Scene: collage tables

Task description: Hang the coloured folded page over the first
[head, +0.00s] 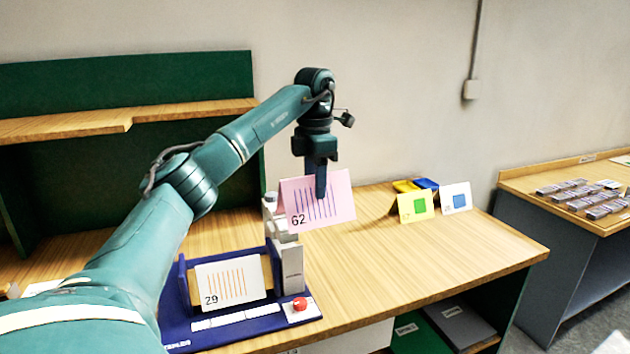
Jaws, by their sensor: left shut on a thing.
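A pink folded page (338,199) marked 62 with dark stripes is held in the air in the head view. My left gripper (321,188) is shut on it, one finger showing in front of the page. A white page (243,281) marked 29 with orange stripes hangs on the blue stapler-like stand (262,323) at the lower middle. The pink page is above and to the right of the white one, apart from it. My right gripper is not in view.
The stand has a red button (299,304) at its right front and a grey column (291,265) behind. A yellow card (415,207) and a white card (456,197) stand at the back right. The wooden table (430,257) is clear at its right front.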

